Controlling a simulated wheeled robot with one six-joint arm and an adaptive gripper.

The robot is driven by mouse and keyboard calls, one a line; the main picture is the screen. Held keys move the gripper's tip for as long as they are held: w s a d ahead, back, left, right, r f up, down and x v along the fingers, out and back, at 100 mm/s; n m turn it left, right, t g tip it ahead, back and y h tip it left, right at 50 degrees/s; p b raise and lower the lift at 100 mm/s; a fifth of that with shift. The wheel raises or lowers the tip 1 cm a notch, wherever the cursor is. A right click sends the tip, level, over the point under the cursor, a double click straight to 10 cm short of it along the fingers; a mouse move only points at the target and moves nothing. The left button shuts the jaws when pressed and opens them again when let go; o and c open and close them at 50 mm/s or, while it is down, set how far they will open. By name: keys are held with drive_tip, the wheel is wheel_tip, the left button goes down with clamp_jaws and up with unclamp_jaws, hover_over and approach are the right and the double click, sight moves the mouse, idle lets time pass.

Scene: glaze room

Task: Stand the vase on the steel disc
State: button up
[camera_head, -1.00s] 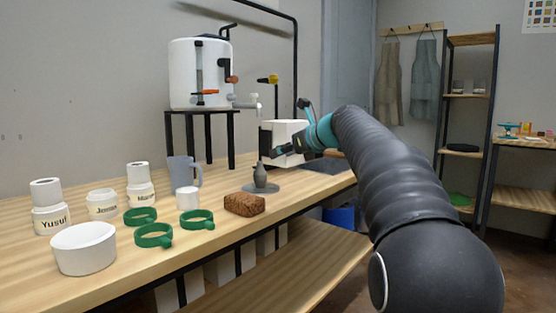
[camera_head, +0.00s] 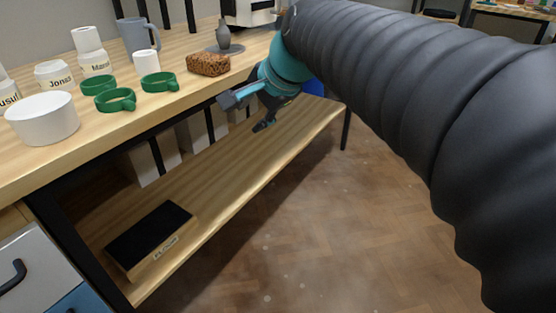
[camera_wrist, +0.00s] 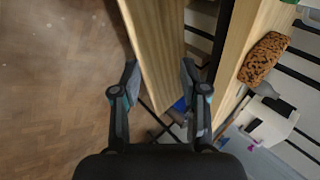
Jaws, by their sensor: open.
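The grey vase (camera_head: 223,33) stands upright on the round grey steel disc (camera_head: 238,49) at the back of the tabletop. My gripper (camera_head: 243,114) is open and empty. It hangs in front of the table's front edge, below the tabletop and over the lower shelf, apart from the vase and disc. In the wrist view my two fingers (camera_wrist: 159,72) are spread with nothing between them; the shelf edge and floor lie beyond. A small grey shape at the right of that view may be the vase, but I cannot tell.
A brown sponge (camera_head: 208,64) lies near the table edge, in front of the disc. Green rings (camera_head: 116,99), a white bowl (camera_head: 42,118), jars and a grey jug (camera_head: 138,33) stand to the left. The lower shelf (camera_head: 215,165) holds a dark-topped box (camera_head: 148,238). The floor is clear.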

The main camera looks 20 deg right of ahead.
drive_tip(key=s+d+f+n+g+h, duration=0.1)
drive_tip(key=s+f+n+g+h, duration=0.1)
drive_tip(key=s+f+n, duration=1)
drive_tip(key=s+f, duration=0.3)
drive_tip(key=s, duration=0.2)
drive_tip(key=shift+s+d+f+n+h, duration=0.2)
drive_tip(key=shift+s+n+h, duration=0.05)
drive_tip(key=shift+n+h, duration=0.05)
